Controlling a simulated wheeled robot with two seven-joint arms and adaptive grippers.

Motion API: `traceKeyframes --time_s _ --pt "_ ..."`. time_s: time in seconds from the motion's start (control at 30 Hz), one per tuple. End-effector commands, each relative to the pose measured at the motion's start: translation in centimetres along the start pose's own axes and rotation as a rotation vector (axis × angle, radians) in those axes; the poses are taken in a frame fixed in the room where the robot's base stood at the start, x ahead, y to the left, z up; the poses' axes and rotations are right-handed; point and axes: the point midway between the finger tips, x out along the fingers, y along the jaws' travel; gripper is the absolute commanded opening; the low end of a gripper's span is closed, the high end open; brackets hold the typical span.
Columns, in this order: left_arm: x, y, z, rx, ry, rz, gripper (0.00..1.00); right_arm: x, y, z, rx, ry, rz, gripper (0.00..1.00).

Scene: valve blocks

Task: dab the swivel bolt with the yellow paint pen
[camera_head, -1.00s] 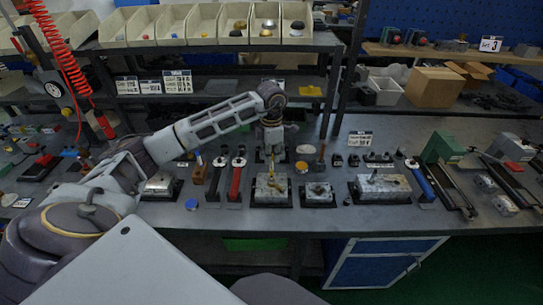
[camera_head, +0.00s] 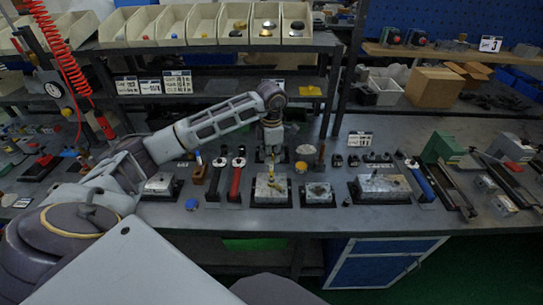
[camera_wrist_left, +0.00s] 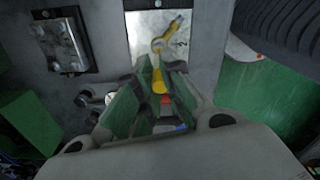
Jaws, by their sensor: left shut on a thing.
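The yellow paint pen (camera_wrist_left: 158,80) is held between the green-padded fingers of my left gripper (camera_wrist_left: 158,98). Its far end points at the pale metal valve block (camera_wrist_left: 142,22). A brassy-yellow swivel bolt (camera_wrist_left: 172,34) with a round eye lies on that block, just beyond the pen's end. I cannot tell whether the pen touches it. In the head view my left gripper (camera_head: 271,150) points down just behind and above the valve block (camera_head: 263,196) at mid-bench. The pen's tip is too small to make out there. My right gripper is not in view.
Another block (camera_head: 318,191) stands close on the right, and a larger one (camera_head: 383,186) beyond it. Red-handled (camera_head: 236,182) and black tools lie just left. A shelf with bins (camera_head: 215,22) stands behind.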

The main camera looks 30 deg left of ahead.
Motion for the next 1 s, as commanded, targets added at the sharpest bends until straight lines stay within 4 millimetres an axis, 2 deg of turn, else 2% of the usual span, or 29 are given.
traceKeyframes --time_s 1.0 --pt "-5.1 0.0 0.0 0.0 -0.001 0.001 0.0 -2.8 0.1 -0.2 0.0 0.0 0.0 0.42"
